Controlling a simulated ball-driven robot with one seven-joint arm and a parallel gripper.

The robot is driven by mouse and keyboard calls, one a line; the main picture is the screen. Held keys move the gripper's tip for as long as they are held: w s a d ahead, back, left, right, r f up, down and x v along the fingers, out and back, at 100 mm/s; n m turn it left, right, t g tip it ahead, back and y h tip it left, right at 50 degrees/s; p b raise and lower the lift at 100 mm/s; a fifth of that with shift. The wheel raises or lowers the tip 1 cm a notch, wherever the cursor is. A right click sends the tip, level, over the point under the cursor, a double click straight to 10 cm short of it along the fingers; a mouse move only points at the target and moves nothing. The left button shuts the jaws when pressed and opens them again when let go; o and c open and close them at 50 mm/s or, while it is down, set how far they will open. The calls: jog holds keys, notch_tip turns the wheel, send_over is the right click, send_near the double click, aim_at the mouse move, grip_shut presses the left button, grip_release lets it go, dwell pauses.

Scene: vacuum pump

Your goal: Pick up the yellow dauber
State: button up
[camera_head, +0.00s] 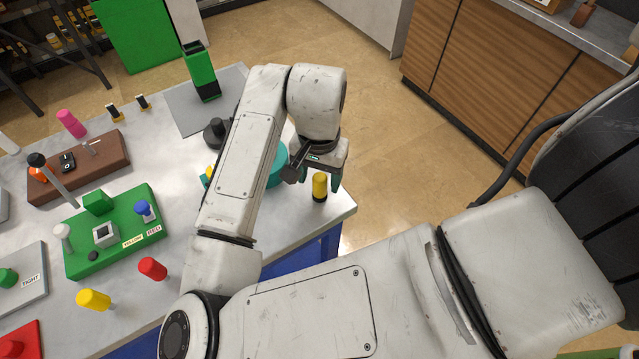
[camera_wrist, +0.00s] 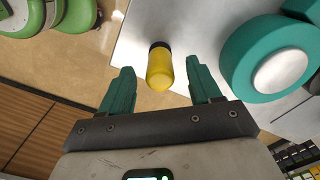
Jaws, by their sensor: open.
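A yellow dauber (camera_head: 320,186) with a black end stands near the table's right corner. In the wrist view, the yellow dauber (camera_wrist: 160,68) appears between the two teal fingers of my gripper (camera_wrist: 160,72), slightly beyond their tips. My gripper (camera_head: 318,177) is open, pointing down close to the dauber; I cannot tell whether a finger touches it. Another yellow-headed piece (camera_head: 95,299) lies on the table at the lower left, far from my gripper.
A teal round part (camera_wrist: 270,58) with a grey centre sits right of the gripper in the wrist view. A green block (camera_head: 140,225), a red-headed piece (camera_head: 152,268) and a brown block (camera_head: 85,170) are on the table (camera_head: 195,262). The table edge is close to the dauber.

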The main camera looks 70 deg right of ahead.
jog(key=shift+f, duration=1.35)
jog(key=shift+c, duration=0.3)
jog(key=c, duration=1.1)
jog(key=shift+d+r, duration=0.1)
jog(key=shift+r, duration=0.6)
jog(key=s+a+r+p, duration=0.1)
jog(key=s+r+p, duration=0.1)
jog(key=s+r, duration=0.2)
jog(key=s+a+r+p, duration=0.2)
jog(key=s+r, duration=0.2)
jog(key=s+a+r+p, duration=0.1)
jog(key=s+r+p, duration=0.1)
jog(key=s+r, duration=0.2)
jog(key=shift+s+a, duration=0.3)
jog(key=shift+s, duration=0.3)
